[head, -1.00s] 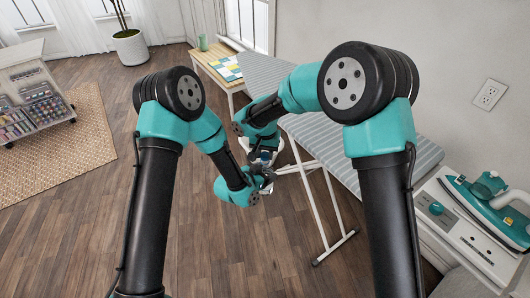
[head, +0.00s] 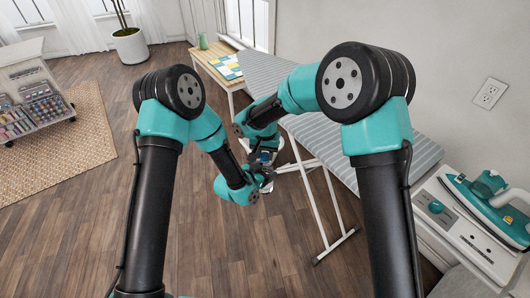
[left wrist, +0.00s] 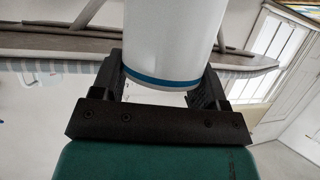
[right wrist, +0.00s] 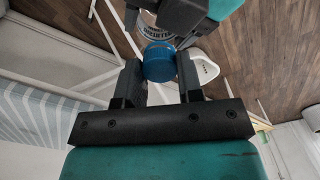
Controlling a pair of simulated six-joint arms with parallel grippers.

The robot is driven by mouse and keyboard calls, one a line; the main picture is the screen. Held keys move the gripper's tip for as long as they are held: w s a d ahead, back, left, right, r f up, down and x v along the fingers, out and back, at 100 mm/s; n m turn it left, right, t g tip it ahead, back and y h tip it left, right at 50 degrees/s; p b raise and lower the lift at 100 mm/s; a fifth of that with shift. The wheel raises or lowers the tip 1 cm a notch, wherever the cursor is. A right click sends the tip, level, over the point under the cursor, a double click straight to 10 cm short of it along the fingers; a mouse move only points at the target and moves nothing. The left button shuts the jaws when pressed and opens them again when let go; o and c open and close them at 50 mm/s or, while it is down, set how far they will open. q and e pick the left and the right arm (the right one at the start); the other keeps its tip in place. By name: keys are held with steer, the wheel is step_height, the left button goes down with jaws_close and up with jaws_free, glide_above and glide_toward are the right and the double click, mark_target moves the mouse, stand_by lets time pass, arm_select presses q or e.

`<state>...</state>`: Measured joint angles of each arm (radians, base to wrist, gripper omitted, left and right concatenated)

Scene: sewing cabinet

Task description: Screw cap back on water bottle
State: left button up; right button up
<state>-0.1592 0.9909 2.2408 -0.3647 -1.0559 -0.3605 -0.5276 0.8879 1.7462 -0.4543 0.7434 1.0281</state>
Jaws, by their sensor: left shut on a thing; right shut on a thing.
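The water bottle is a pale cylinder (left wrist: 176,35) with a blue band, between the fingers of my left gripper (left wrist: 163,80) in the left wrist view. My left gripper is shut on it. In the right wrist view, my right gripper (right wrist: 158,75) is shut on the blue cap (right wrist: 158,62). Part of the bottle, with lettering (right wrist: 150,30), shows right beyond the cap. The cap is lined up close to the bottle's end; I cannot tell whether it is seated on it. In the head view the two grippers meet near the middle, and bottle and cap are mostly hidden.
A striped ironing board (head: 330,135) on white legs (head: 318,195) stands beside and behind the grippers. A white cabinet with an iron (head: 485,205) is at the right. A wooden side table (head: 213,60) is at the back. The wooden floor (head: 215,250) in front is clear.

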arm_select(q)
steer(key=c, duration=0.3)
steer(key=shift+c, duration=0.2)
arm_select(e)
steer(key=m, duration=1)
steer(key=shift+m, duration=0.3)
steer(key=m, duration=0.6)
steer(key=shift+m, duration=0.3)
steer(key=m, duration=0.5)
steer(key=shift+m, duration=0.3)
steer(key=o, duration=0.9)
steer(key=shift+f, duration=0.1)
